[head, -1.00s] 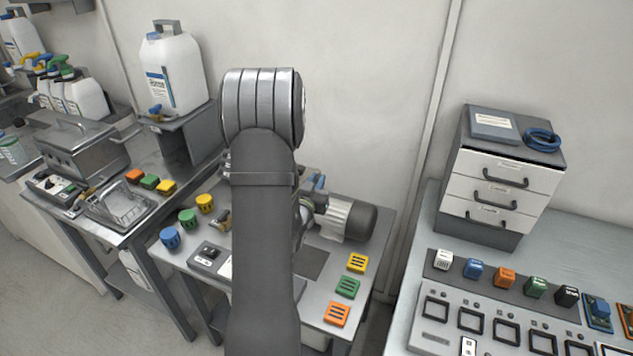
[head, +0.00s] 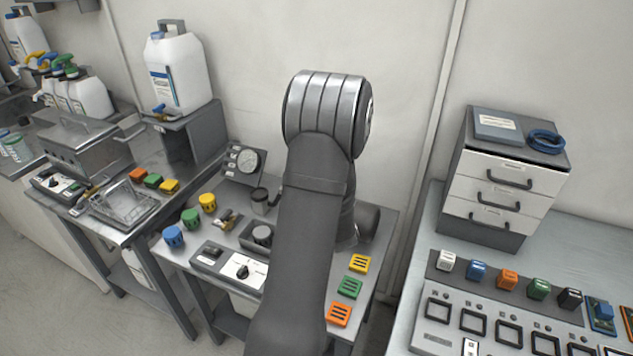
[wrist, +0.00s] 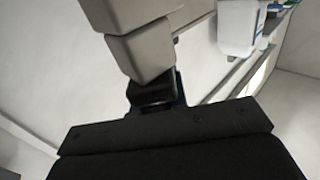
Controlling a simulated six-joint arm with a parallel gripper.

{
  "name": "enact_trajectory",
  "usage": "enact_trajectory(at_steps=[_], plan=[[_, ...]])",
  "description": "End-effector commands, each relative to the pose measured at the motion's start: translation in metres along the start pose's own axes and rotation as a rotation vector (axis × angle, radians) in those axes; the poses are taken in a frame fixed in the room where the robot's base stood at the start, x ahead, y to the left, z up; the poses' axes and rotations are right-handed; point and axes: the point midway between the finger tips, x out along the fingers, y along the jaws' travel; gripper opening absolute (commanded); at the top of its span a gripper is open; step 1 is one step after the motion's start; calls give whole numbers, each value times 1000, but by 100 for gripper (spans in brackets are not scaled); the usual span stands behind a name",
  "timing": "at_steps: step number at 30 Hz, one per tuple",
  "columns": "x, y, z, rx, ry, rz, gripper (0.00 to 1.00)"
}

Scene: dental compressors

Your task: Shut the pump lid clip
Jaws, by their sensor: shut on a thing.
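My gripper (wrist: 150,94) shows in the wrist view as pale grey blocky fingers ending in black tips, shut together. A thin strip of blue, which looks like the pump lid clip (wrist: 181,91), shows right behind the tips; the rest of it is hidden, so its angle cannot be told. A wide dark body with small screws fills the bottom of that view. In the head view my arm hides my gripper, the clip and most of the pump; only the dark rounded end of the pump motor (head: 369,221) shows to the arm's right.
A pressure gauge (head: 248,161), a panel with a black knob (head: 243,271) and blue, green and yellow caps stand left of my arm. Yellow, green and orange blocks (head: 349,288) lie right. A drawer unit (head: 505,180) stands on the right bench.

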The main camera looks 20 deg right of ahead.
Motion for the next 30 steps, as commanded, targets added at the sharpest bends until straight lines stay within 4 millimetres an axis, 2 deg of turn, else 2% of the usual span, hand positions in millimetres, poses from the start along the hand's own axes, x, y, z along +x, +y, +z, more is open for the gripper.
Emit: enact_trajectory(at_steps=[10, 26, 27, 30], plan=[[0, -2, 0, -1, 2, -132, 0], [0, -3, 0, 0, 2, -155, 0], [0, -3, 0, 0, 2, -155, 19], [0, -3, 0, 0, 1, -155, 35]])
